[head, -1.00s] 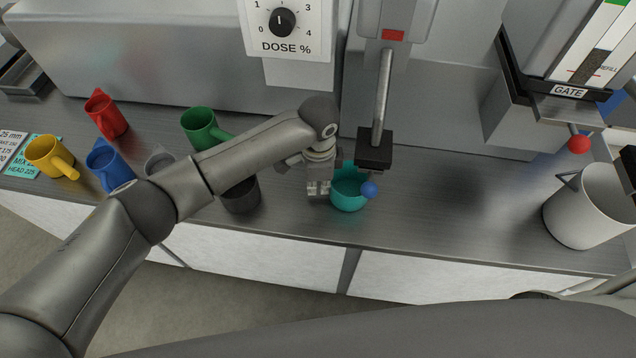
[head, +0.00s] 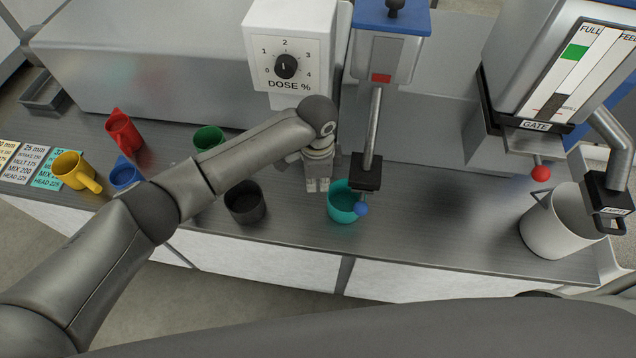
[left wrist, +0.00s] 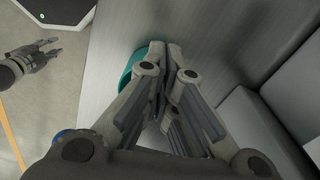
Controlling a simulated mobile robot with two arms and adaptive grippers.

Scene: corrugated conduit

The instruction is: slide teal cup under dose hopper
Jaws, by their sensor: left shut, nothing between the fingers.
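The teal cup (head: 340,206) stands upright on the grey counter, partly hidden by a black spout block and a blue ball. My left gripper (head: 318,187) is shut and empty, just left of and behind the cup. In the left wrist view the shut fingers (left wrist: 172,85) cover part of the cup (left wrist: 136,62); I cannot tell whether they touch it. A box marked DOSE % (head: 290,45) with a dial stands behind the gripper, to its upper left. My right gripper (left wrist: 38,57) shows small over the floor in the left wrist view; its opening is unclear.
A dark cup (head: 245,203) stands left of my gripper. The spout block (head: 365,172) hangs close by the teal cup. A white pail (head: 555,225) is at right; the counter between is clear.

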